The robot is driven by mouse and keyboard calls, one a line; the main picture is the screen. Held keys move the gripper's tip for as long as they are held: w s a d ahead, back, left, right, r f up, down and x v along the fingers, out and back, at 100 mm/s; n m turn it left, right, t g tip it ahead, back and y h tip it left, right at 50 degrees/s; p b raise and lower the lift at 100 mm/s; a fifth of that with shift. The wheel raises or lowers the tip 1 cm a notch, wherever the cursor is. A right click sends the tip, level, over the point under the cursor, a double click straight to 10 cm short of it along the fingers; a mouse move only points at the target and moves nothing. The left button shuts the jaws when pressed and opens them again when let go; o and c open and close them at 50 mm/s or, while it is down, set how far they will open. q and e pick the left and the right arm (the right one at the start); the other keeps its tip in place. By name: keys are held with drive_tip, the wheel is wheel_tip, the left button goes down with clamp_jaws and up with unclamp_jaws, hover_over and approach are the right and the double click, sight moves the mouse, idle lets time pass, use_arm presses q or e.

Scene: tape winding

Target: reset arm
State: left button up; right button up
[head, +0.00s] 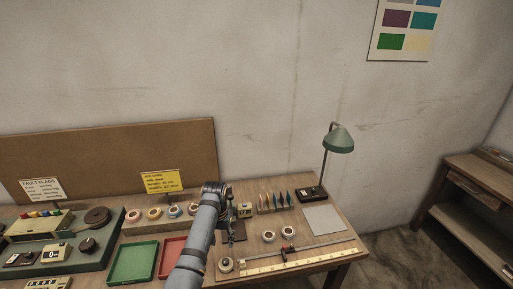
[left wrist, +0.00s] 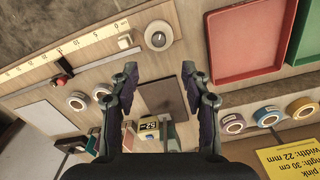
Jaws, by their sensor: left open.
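My left arm rises from the bottom of the head view, and its left gripper (head: 229,228) hangs over the middle of the workbench (head: 335,262). In the left wrist view the left gripper (left wrist: 159,70) has its two dark fingers spread wide with nothing between them. Below the fingers are a dark square pad (left wrist: 165,97) and a small yellow device with a number display (left wrist: 150,130). My right gripper is in neither view.
A green tray (head: 133,263) and a red tray (head: 171,256) lie left of the gripper. Tape rolls (head: 155,214) stand behind them. A long ruler (head: 300,259) runs along the front right. A green lamp (head: 338,139) stands at the back right.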

use_arm(q)
drive_tip(key=s+a+f+t, duration=0.1)
drive_tip(key=s+a+f, duration=0.2)
drive_tip(key=s, duration=0.4)
drive_tip(key=s+a+f+t, duration=0.1)
drive_tip(key=s+a+f, duration=0.2)
drive_tip(key=s, duration=0.4)
drive_tip(key=s+a+r+t, duration=0.1)
drive_tip(key=s+r, duration=0.2)
drive_tip(key=s, duration=0.4)
drive_tip(key=s+r+t, duration=0.1)
drive_tip(key=s+r, duration=0.2)
drive_tip(key=s, duration=0.4)
wheel_tip(320, 180, down, 27)
drive_tip(key=s+a+g+y+b, duration=0.1)
drive_tip(key=a+g+b, duration=0.1)
drive_tip(key=b, duration=0.1)
drive_tip(key=s+a+f+b, duration=0.1)
drive_tip(key=s+f+b, duration=0.2)
drive_tip(key=s+f, duration=1.6)
wheel_tip(320, 180, down, 3)
drive_tip(key=shift+s+a+r+g, duration=0.2)
drive_tip(key=shift+s+a+g, duration=0.05)
drive_tip(key=shift+a+g, duration=0.15)
